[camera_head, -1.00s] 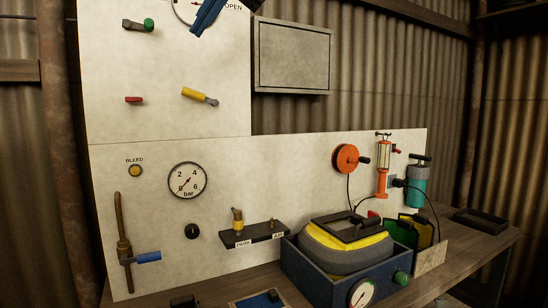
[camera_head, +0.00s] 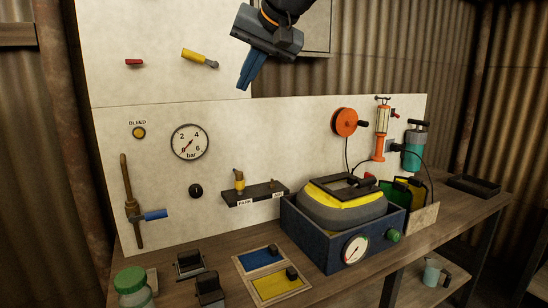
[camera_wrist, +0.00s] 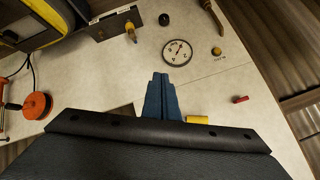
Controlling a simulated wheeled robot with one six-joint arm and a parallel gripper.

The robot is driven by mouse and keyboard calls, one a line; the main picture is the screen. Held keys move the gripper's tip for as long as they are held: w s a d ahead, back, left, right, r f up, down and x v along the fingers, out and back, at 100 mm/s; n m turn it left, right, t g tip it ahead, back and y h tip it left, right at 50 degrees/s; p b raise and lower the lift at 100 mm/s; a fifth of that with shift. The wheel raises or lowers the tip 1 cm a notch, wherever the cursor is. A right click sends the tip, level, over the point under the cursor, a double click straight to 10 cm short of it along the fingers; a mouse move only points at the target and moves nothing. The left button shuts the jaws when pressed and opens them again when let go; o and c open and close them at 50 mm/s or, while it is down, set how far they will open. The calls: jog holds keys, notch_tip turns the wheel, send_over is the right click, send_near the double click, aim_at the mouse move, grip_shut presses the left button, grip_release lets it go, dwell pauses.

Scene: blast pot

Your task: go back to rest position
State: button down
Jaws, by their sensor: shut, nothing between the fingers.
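My gripper (camera_head: 248,80) hangs at the top middle of the head view, in front of the white panel's upper right part. Its blue fingers are together, pointing down, with nothing between them. In the wrist view the shut fingers (camera_wrist: 160,84) point toward the white panel, with the pressure gauge (camera_wrist: 177,52) beyond the tips. The gripper appears apart from the fittings on the panel. The yellow-handled lever (camera_head: 199,58) is left of it in the head view, and its yellow end (camera_wrist: 197,119) shows beside the fingers in the wrist view.
The white panel (camera_head: 290,120) carries the gauge (camera_head: 190,142), the bleed button (camera_head: 139,132), a blue-handled valve (camera_head: 155,214) and a small shelf (camera_head: 270,190). On the bench stand a blue box (camera_head: 320,245), a green-lidded jar (camera_head: 132,285) and a blue-and-yellow tray (camera_head: 278,286). An orange reel (camera_head: 344,122) is at right.

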jog(key=s+d+f+g+h, duration=0.1)
jog(key=s+d+f+h, duration=0.1)
jog(key=d+f, duration=0.8)
jog(key=s+d+f+g+h, duration=0.2)
jog(key=d+f, duration=0.3)
jog(key=f, duration=1.1)
jog(key=s+d+f+g, duration=0.1)
jog(key=s+d+f, duration=0.4)
jog(key=s+f, duration=0.3)
jog(key=s+d+f+g+h, duration=0.1)
jog(key=s+d+f+g, duration=0.1)
jog(key=s+d+f, duration=0.3)
jog(key=s+f, duration=0.4)
jog(key=f, duration=0.1)
jog(key=shift+s+d+m+h, duration=0.25)
jog(key=shift+d+m+h, duration=0.05)
jog(key=shift+m, duration=0.1)
